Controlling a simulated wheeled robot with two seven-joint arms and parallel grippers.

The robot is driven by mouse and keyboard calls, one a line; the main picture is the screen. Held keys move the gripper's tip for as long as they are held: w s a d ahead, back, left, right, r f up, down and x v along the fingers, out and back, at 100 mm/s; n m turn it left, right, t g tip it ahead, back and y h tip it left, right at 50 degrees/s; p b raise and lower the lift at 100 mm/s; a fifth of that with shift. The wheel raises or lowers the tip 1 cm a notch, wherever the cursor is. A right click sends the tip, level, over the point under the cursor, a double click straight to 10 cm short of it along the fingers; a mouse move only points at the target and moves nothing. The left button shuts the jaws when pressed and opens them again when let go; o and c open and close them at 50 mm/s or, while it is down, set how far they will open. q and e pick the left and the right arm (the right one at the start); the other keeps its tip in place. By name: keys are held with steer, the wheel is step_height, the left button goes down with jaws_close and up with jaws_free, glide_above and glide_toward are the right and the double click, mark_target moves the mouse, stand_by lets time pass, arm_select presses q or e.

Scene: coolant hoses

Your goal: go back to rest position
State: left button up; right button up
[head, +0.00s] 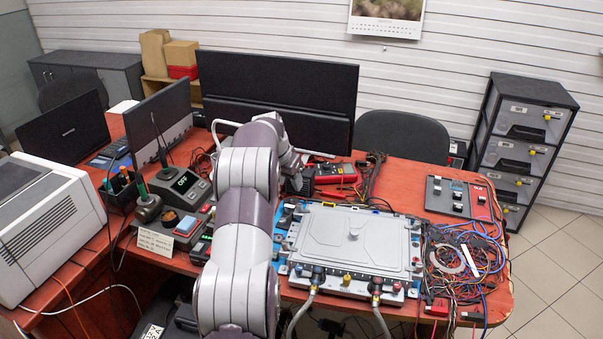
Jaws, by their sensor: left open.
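My left arm rises from the bottom of the head view and bends over the table. My left gripper (297,181) is at its far end, small and partly hidden by my own wrist, behind the back left corner of the grey cold plate unit (350,240). It is open, and I see nothing held in it. Two grey coolant hoses run down from the front edge of the unit, a left hose (303,311) and a right hose (381,320). Their upper ends meet fittings at that edge; whether they are fully seated is too small to tell. My right gripper is out of view.
A red and black multimeter (336,173) lies behind the unit. Tangled wires (466,250) cover the table's right end. Monitors (278,95) stand at the back. A printer (45,225) and radio gear (182,188) fill the left side.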

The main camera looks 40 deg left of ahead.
arm_select(q)
step_height(320, 180, down, 4)
steer(key=s+d+n, duration=0.1)
steer(key=s+n, duration=0.1)
steer(key=s, duration=0.1)
steer(key=s+d+g+p, duration=0.1)
steer(key=s+d+p, duration=0.1)
steer(key=s+d, duration=0.5)
steer(key=s+d+g+p, duration=0.15)
steer(key=s+d, duration=0.25)
steer(key=d, duration=0.7)
steer(key=s+d+r+m+p, duration=0.1)
steer(key=s+d+r+m, duration=0.1)
steer(key=s+d, duration=0.4)
steer(key=s+d+r+m+p, duration=0.1)
steer(key=s+d+r+p, duration=0.1)
steer(key=s+d+r, duration=0.2)
steer(key=s+d, duration=0.2)
steer(key=d, duration=0.1)
steer(key=shift+d+r+m+h, duration=0.3)
steer(key=shift+d+r+m, duration=0.05)
steer(key=shift+d+m, duration=0.05)
steer(key=shift+g, duration=0.25)
steer(key=shift+s, duration=0.15)
